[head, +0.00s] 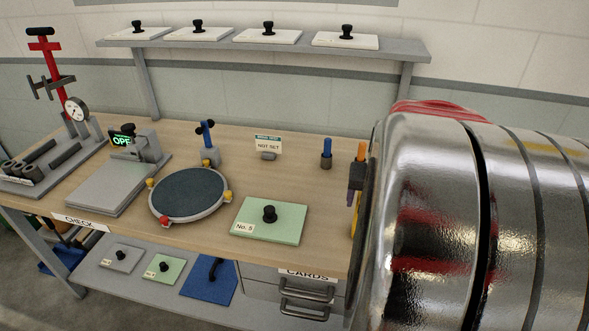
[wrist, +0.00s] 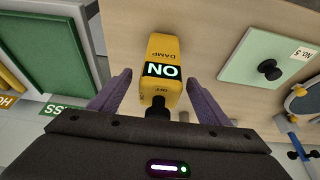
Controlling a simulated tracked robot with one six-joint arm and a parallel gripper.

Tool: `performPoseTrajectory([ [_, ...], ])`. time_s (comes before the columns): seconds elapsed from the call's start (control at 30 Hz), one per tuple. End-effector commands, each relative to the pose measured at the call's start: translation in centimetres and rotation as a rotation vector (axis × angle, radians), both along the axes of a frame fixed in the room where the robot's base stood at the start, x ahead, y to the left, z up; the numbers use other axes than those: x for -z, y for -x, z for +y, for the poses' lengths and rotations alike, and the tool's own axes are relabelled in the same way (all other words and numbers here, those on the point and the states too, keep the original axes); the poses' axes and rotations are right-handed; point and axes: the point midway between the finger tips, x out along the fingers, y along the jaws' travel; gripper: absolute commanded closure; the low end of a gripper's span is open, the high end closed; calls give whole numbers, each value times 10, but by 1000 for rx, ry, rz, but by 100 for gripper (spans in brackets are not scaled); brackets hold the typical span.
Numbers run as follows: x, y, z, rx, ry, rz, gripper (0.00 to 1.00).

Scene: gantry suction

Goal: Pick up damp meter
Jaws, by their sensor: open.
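The damp meter (wrist: 162,62) is a yellow block with a lit display and a dark knob-like end nearest my gripper. It stands in the middle of the wrist view, over the wooden bench top. My gripper (wrist: 158,84) is open, with a purple finger on each side of the meter. Gaps show between the fingers and the meter. In the head view a large shiny metal body hides most of this area. Only a yellow sliver (head: 355,214) shows at its left edge, and I cannot tell if it is the meter.
The bench (head: 120,185) carries a green No. 5 plate (head: 255,226), also in the wrist view (wrist: 250,60), a round dark disc (head: 188,194), a check device (head: 130,150) and a NOT SET sign (head: 268,145). A green framed panel (wrist: 55,50) lies left of the meter in the wrist view.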

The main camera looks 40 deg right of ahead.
Motion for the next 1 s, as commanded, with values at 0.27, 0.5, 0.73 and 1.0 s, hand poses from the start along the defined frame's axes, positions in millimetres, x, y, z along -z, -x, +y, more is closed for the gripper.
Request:
performPoseTrajectory([
  [0.27,29,-10,-9,-1,-1,2,30],
  [0.5,34,-11,-11,-1,0,0,30],
  [0.73,34,-11,-10,-1,0,0,30],
  [1.0,34,-11,-10,-1,0,0,36],
])
